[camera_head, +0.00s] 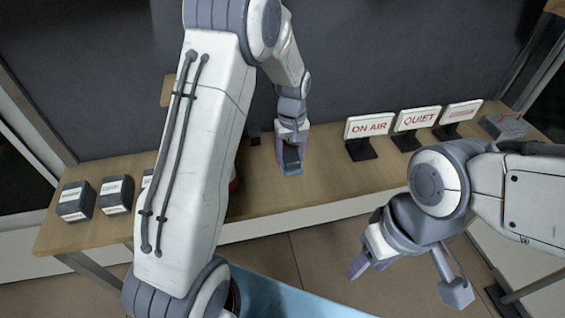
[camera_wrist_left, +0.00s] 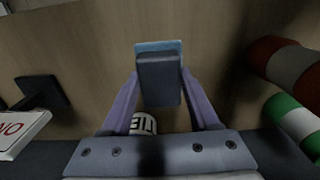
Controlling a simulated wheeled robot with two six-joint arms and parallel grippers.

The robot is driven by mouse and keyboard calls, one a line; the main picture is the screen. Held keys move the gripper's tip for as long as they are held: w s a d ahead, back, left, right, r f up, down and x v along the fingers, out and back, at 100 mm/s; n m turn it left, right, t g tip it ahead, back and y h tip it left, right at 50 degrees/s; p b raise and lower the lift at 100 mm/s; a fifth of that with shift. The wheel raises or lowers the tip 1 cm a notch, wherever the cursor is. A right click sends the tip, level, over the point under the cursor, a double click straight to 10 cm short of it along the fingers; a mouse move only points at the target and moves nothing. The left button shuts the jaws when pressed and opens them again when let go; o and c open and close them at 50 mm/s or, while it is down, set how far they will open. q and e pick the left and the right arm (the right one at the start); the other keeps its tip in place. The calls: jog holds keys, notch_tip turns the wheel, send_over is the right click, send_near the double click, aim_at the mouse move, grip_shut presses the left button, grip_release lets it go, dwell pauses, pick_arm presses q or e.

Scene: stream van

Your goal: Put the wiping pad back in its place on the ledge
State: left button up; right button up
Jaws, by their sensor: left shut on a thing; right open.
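The wiping pad (camera_head: 292,168), a dark block with a light blue face, is between the fingers of my left gripper (camera_head: 291,158). In the left wrist view the pad (camera_wrist_left: 159,82) is gripped from both sides by the left fingers (camera_wrist_left: 158,88), its blue edge facing away from the wrist. The wooden ledge (camera_head: 330,165) lies beneath it; I cannot tell whether the pad touches the wood. My right gripper (camera_head: 370,266) is open and empty, in front of the ledge at the lower right. The pad's marked place is not discernible.
Three lettered signs, ON AIR (camera_head: 369,126), QUIET (camera_head: 417,118) and a third (camera_head: 460,112), stand to the right. A grey box (camera_head: 507,126) is at the far right. Labelled boxes (camera_head: 76,201) stand left. The wrist view shows red-white (camera_wrist_left: 284,65) and green-white (camera_wrist_left: 294,122) cylindrical things.

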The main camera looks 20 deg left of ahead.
aim_at(283, 166)
pick_arm(q)
jog(key=shift+s+a+f, duration=0.25)
jog(key=shift+a+f, duration=0.3)
jog(key=shift+a, duration=0.35)
jog(key=shift+a+f+p, duration=0.1)
jog(key=shift+f+p, duration=0.2)
notch_tip(283, 166, down, 3)
jog(key=shift+f+p, duration=0.1)
jog(key=shift+p, duration=0.6)
jog(key=shift+f, duration=0.2)
jog(key=o, duration=1.4)
jog(key=shift+f, duration=0.1)
jog(key=shift+o, duration=0.2)
